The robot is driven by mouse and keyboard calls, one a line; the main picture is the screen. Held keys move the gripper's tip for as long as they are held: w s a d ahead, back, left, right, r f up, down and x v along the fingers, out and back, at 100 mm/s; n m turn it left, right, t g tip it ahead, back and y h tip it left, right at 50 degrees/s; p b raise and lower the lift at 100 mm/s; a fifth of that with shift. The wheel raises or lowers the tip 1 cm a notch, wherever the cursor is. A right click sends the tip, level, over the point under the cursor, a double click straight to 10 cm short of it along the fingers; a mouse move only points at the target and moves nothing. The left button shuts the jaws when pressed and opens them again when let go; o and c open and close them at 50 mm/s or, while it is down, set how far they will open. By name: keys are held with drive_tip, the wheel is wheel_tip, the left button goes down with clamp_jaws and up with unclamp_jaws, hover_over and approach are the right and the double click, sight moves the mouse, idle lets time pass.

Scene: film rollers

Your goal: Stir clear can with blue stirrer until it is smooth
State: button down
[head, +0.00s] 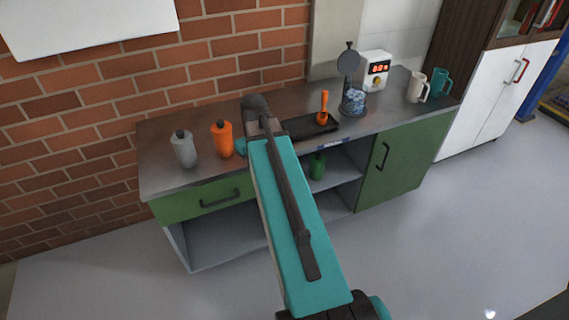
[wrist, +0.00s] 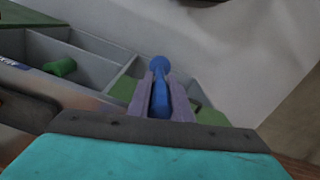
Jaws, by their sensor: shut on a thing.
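My gripper (wrist: 163,84) shows in the wrist view, its two purple-grey fingers shut around a blue stirrer (wrist: 159,92) with a round knob at its end. The stirrer's other end is hidden. In the head view my arm covers the gripper and stirrer. What looks like the clear can (head: 354,101) stands on the bench at the back right, with bluish contents. A dark round lid (head: 348,63) stands raised above it. The can does not show in the wrist view, and I cannot tell how smooth its contents are.
An orange-handled tool (head: 323,107) stands at a black tray (head: 297,128) left of the can. A white appliance (head: 375,71) and two mugs (head: 416,87) stand to its right. Grey (head: 184,150) and orange bottles (head: 222,139) stand left. A green object (head: 317,166) sits on the shelf below.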

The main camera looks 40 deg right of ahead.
drive_tip(key=w+a+f, duration=0.1)
drive_tip(key=w+a, duration=0.1)
drive_tip(key=a, duration=0.6)
drive_tip(key=w+a+f, duration=0.2)
drive_tip(key=a, duration=0.7)
drive_tip(key=w+a+f, duration=0.2)
drive_tip(key=a, duration=0.6)
drive_tip(key=shift+a+f+n, duration=0.25)
drive_tip(key=shift+a+n, duration=0.05)
